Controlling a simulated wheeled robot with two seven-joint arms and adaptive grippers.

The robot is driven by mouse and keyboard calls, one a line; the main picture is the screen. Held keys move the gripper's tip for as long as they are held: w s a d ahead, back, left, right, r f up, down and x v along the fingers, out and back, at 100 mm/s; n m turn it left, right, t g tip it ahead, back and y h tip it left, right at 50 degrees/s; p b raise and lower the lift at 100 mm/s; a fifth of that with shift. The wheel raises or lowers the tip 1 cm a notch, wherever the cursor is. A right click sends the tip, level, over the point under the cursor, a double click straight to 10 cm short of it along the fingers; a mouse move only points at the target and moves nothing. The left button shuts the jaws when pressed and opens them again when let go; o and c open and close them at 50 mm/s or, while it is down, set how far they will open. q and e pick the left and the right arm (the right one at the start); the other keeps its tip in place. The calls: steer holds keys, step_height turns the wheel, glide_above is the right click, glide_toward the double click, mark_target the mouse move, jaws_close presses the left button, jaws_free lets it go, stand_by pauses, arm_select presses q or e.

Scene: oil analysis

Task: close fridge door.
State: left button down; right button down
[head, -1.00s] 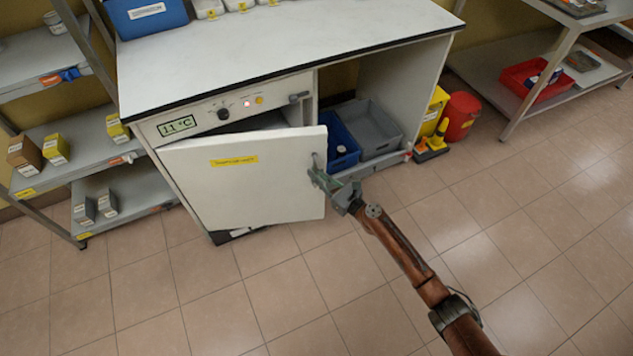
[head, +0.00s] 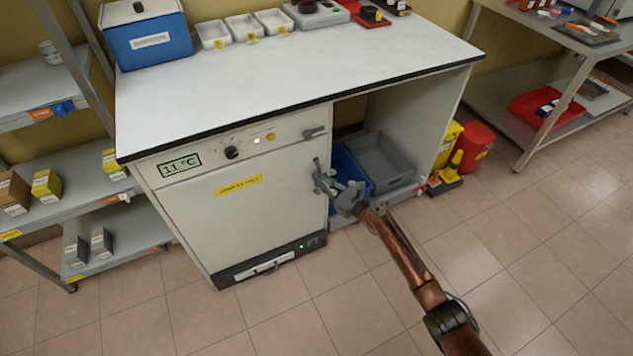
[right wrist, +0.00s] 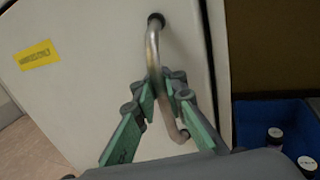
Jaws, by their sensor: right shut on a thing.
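The white fridge door (head: 245,215) sits flush with the front of the fridge under the bench in the head view, with no gap that I can see. It bears a yellow label. In the right wrist view the door (right wrist: 85,90) shows its curved metal handle (right wrist: 153,50) near its right edge. My right gripper (head: 325,182) is at that handle, on the door's right side. In the right wrist view the gripper's green-padded fingers (right wrist: 163,100) are around the handle and shut on it. My left gripper is not in view.
A control panel (head: 232,150) with a temperature display is above the door. Right of the fridge, a blue bin (head: 352,168) and a grey bin (head: 385,160) stand in the open bay. A shelf rack (head: 75,205) stands at left. The tiled floor in front is clear.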

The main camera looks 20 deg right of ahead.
steer(key=shift+w, duration=0.1)
steer(key=c, duration=2.3)
jaws_free()
steer(key=shift+d, duration=0.2)
steer(key=v, duration=1.2)
